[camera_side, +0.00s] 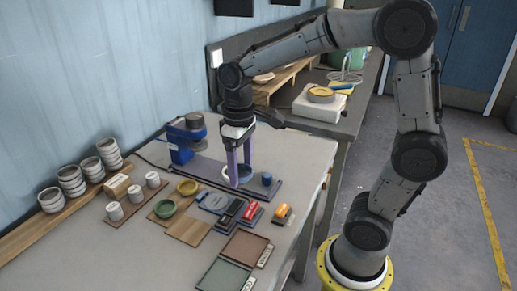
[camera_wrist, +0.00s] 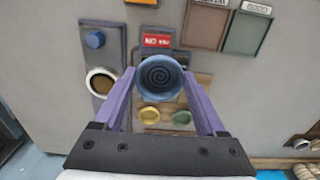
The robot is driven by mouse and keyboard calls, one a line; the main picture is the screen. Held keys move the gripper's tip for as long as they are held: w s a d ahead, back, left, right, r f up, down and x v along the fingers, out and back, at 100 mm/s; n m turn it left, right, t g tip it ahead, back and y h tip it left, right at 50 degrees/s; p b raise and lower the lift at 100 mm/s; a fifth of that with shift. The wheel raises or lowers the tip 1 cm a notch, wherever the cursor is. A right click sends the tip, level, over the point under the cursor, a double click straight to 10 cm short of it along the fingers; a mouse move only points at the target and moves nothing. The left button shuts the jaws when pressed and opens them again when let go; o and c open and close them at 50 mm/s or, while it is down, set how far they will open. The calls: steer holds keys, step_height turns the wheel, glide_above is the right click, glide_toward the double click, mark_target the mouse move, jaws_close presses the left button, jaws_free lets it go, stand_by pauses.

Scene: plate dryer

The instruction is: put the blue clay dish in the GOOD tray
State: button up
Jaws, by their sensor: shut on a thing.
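The blue clay dish (camera_wrist: 160,77), round with a dark spiral inside, is held between the two purple fingers of my gripper (camera_wrist: 160,100) in the wrist view. In the side view my gripper (camera_side: 240,182) points down with the dish (camera_side: 243,172) at its fingertips, over or near the dryer's grey base; the height is hard to tell. A green tray (camera_side: 225,277) and a brown tray (camera_side: 246,247) lie at the table's front; they also show at the top of the wrist view, green (camera_wrist: 247,34) and brown (camera_wrist: 204,24). The green one's label seems to read GOOD; the brown one's is unclear.
The blue machine (camera_side: 188,140) stands behind my gripper, with a blue knob (camera_side: 267,179) on its base. Stacked cups line the wall.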

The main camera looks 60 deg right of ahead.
steer(key=a+f+n, duration=0.3)
steer(key=a+n, duration=0.5)
steer(key=a, duration=0.1)
steer(key=n, duration=0.4)
glide_toward(226, 278)
steer(key=shift+f, duration=2.65)
steer(key=shift+f, duration=0.55)
steer(key=shift+f, duration=0.4)
